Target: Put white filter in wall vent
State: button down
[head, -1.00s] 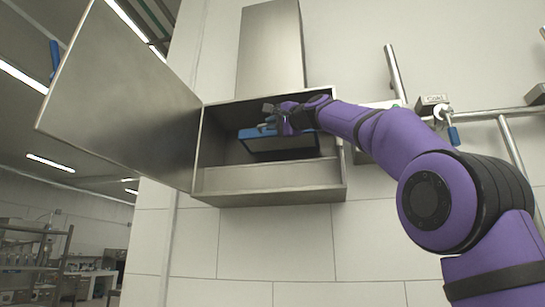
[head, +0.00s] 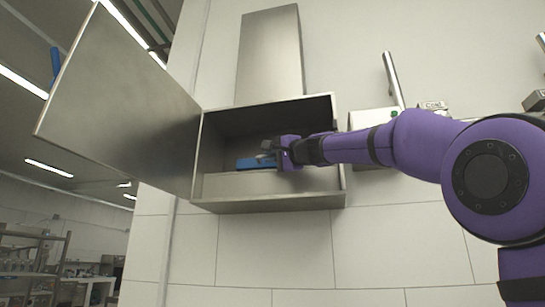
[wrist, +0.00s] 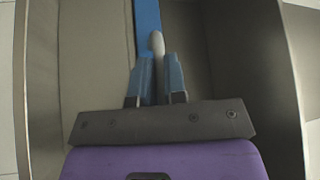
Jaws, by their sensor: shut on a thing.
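The wall vent is an open metal box (head: 270,203) on the wall, below a metal duct. Its door (head: 120,105) stands open to the left. My gripper (head: 267,153) reaches into the box from the right. It is shut on a pale handle-like piece (wrist: 157,45), seen between the blue fingers in the wrist view. Beside this piece is a blue-edged part (head: 257,162), which shows as a blue strip (wrist: 147,15) in the wrist view. I take this to be the filter. It lies low in the box, seen nearly edge-on; its white face is not visible. Whether it rests on the box floor I cannot tell.
The box's right wall (head: 339,150) is close to my wrist. The wall below the box is clear.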

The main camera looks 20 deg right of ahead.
jog(key=c, duration=1.2)
grip_release()
jog(key=shift+o, duration=0.2)
jog(key=v, duration=1.2)
jog(key=shift+f, duration=0.1)
jog(key=s+a+f+n+g, duration=0.2)
jog(key=f, duration=0.5)
jog(key=s+a+f+n+g, duration=0.1)
jog(key=s+a+f+g, duration=0.1)
jog(key=f, duration=0.6)
jog(key=s+f+n+g+h, duration=0.2)
jog(key=s+f, duration=0.5)
jog(key=f, duration=0.4)
jog(key=s+d+f+n+g+h, duration=0.1)
jog(key=s+f+n+g+h, duration=0.1)
jog(key=s+f, duration=0.5)
jog(key=s+f+n+g+h, duration=0.3)
jog(key=s+f+g, duration=0.2)
jog(key=f, duration=1.2)
jog(key=shift+s+d+f+h, duration=0.3)
jog(key=shift+s+h, duration=0.1)
jog(key=shift+s, duration=0.5)
